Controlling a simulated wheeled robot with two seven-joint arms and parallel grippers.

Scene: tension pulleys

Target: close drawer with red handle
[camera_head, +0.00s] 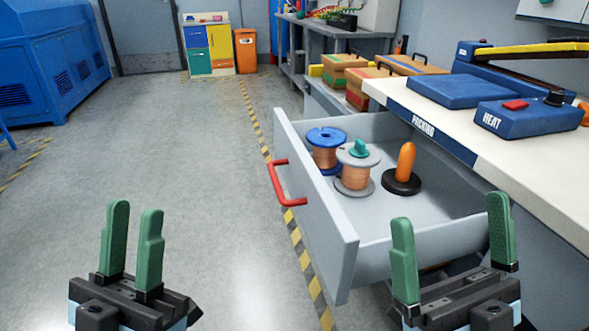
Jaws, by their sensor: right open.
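A grey drawer (335,225) is pulled open from under the packing bench. Its red handle (284,184) is on the front panel, which faces left. Inside stand a blue-topped copper spool (326,158), a grey-flanged copper spool (356,176) and an orange peg on a black base (403,172). My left gripper (132,238) is open and empty over the floor, left of the drawer and apart from the handle. My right gripper (451,243) is open with nothing between its green fingers. It is in front of the drawer's near side wall in the picture; I cannot tell whether it touches.
The bench top (520,155) is right of the drawer, with a blue heat sealer (528,118) on it. Cardboard boxes (372,82) stand behind. The floor (170,150) left of the drawer is clear. A blue machine (50,65) stands far left.

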